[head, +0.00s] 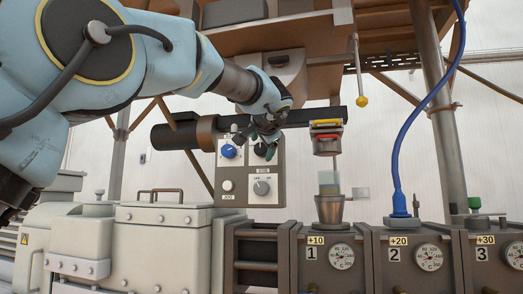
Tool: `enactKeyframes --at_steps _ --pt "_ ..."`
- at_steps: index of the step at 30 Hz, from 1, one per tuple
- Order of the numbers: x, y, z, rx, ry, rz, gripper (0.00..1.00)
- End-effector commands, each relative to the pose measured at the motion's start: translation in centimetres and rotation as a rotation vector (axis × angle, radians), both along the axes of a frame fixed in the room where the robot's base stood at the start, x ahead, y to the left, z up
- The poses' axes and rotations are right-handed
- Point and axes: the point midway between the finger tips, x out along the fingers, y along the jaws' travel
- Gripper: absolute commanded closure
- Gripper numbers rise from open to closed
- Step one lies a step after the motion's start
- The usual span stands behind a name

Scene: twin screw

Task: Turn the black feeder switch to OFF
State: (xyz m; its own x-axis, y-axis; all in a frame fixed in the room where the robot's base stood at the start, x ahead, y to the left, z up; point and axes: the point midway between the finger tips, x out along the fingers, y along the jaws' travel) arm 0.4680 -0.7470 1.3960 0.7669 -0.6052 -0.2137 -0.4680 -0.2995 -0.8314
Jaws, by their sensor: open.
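A grey control panel (277,184) hangs in the middle of the head view.
A blue knob (228,151) is left of the black one. Below are a white JOG button (227,186) and a grey knob (262,188). A metal funnel (330,209) and a blue hose (399,150) stand to the right, above the numbered barrel blocks.

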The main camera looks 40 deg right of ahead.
Motion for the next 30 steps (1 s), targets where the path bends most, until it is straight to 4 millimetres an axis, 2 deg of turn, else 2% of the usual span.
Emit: enactKeyframes --at_steps 9,15,30 --pt "-4.9 3.8 1.1 -0.003 -0.001 -0.003 0.19" --pt "-6.7 5.3 1.8 -0.001 -0.001 -0.002 0.19" --pt "-7.1 5.6 2.0 0.0 0.0 -0.001 0.19"
